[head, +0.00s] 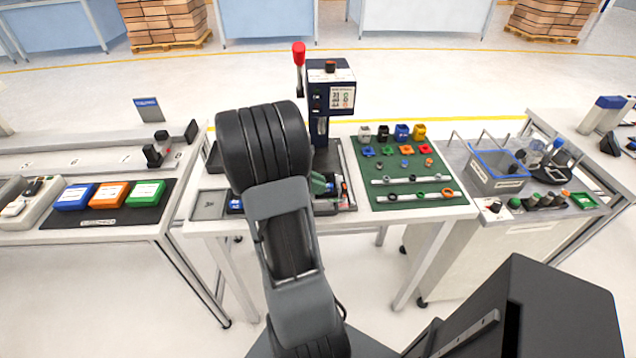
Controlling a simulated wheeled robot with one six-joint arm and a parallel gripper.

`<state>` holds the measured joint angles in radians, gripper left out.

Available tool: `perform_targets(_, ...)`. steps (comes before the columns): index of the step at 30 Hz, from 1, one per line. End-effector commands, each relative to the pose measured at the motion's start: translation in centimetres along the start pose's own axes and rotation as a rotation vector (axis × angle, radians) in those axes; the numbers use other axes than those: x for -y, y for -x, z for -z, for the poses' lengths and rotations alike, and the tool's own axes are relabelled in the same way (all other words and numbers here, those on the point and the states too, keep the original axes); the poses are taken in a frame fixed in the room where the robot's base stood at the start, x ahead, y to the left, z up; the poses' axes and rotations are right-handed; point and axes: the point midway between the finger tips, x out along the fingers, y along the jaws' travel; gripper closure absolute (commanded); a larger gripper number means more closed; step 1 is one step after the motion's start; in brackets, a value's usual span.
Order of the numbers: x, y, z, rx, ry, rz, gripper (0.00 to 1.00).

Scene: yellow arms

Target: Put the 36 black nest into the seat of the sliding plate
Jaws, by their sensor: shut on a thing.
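My arm stands in front of the middle table and its links hide my gripper. The base of a dark blue press (331,92) is partly covered by the arm. The sliding plate and its seat cannot be made out there; only a dark fixture area with a green part (320,184) shows beside the arm. On the green mat (410,169) stands a row of white, black, blue and yellow blocks. The black block (383,133) is second from the left. I cannot read a 36 on anything, so I cannot tell which piece is the black nest.
The press has a red-knobbed lever (299,54). The mat also holds small coloured parts and two rails with rings. A grey bin (497,173) stands on the right table. Blue, orange and green boxes (108,195) lie on the left table. A grey tray (209,205) sits left of the arm.

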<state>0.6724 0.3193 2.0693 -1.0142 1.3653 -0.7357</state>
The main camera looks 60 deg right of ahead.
Motion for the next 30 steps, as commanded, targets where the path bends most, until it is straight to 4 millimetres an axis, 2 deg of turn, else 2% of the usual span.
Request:
perform_targets(21, -0.01, -0.50, 0.85, 0.000, -0.001, 0.000, 1.00)
perform_targets(22, -0.01, -0.49, 0.83, 0.000, -0.001, 0.000, 0.82)
perform_targets(30, -0.01, -0.49, 0.81, 0.000, -0.001, 0.000, 0.56)
